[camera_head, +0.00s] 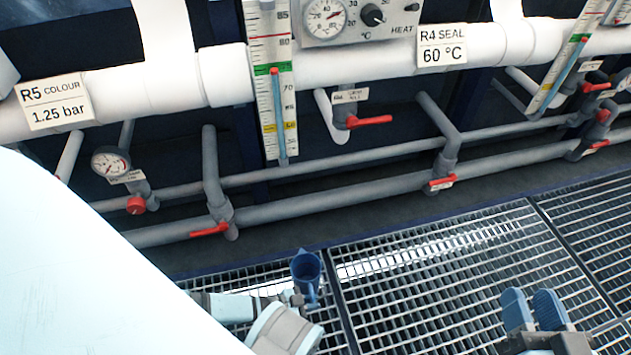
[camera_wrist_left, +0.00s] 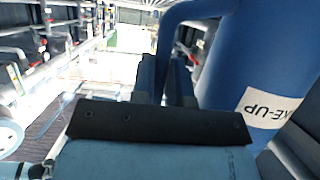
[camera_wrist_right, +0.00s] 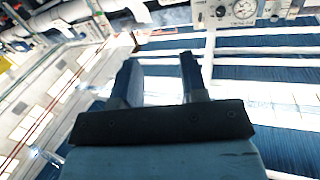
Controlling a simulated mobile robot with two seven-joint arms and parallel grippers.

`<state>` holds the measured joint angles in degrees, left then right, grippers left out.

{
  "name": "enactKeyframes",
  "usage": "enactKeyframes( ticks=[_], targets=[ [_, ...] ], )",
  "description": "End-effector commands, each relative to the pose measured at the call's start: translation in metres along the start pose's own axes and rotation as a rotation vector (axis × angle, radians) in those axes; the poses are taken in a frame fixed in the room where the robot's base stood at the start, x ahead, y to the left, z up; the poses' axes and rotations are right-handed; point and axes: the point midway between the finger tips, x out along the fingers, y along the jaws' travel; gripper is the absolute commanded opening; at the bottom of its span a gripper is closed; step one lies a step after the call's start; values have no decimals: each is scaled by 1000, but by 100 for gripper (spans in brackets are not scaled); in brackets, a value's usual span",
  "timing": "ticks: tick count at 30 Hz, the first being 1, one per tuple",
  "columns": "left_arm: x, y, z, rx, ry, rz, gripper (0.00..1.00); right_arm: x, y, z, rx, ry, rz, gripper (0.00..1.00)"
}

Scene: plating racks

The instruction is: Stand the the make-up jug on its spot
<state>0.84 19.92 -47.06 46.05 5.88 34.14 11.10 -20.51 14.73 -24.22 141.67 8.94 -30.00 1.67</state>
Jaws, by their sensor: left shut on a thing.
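The make-up jug (camera_head: 306,272) is a blue open-topped vessel, upright or nearly so, above the floor grating in the head view. In the left wrist view the jug (camera_wrist_left: 262,50) fills the upper right, with a white label (camera_wrist_left: 268,106) seen upside down and partly cut off. My left gripper (camera_head: 300,298) is shut on the jug's handle; its fingers (camera_wrist_left: 166,75) are close together around the handle. My right gripper (camera_head: 535,308) is empty at the lower right, and its fingers (camera_wrist_right: 160,75) stand apart. I cannot make out the jug's spot in any view.
Grey pipes (camera_head: 330,205) with red valve handles (camera_head: 370,121) run along the plant front. Above are white pipes (camera_head: 355,64) with R5 and R4 signs and a level gauge (camera_head: 272,80). The grating (camera_head: 430,270) between my grippers is clear. My pale body part covers the lower left.

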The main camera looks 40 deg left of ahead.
Motion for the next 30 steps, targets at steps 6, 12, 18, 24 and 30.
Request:
enactKeyframes(
  ticks=[6,12,18,24,30],
  targets=[
    [-2,0,0,0,0,-1,0,0,0,0,-3,1,1,40],
    [6,0,18,0,0,-1,0,4,8,4,-82,43,4,40],
    [13,1,35,0,0,-1,0,9,17,0,-191,101,10,40],
    [18,1,45,0,1,0,0,10,20,-2,-250,135,16,40],
    [18,1,46,0,1,0,0,9,21,-11,-281,159,12,40]
  ],
)
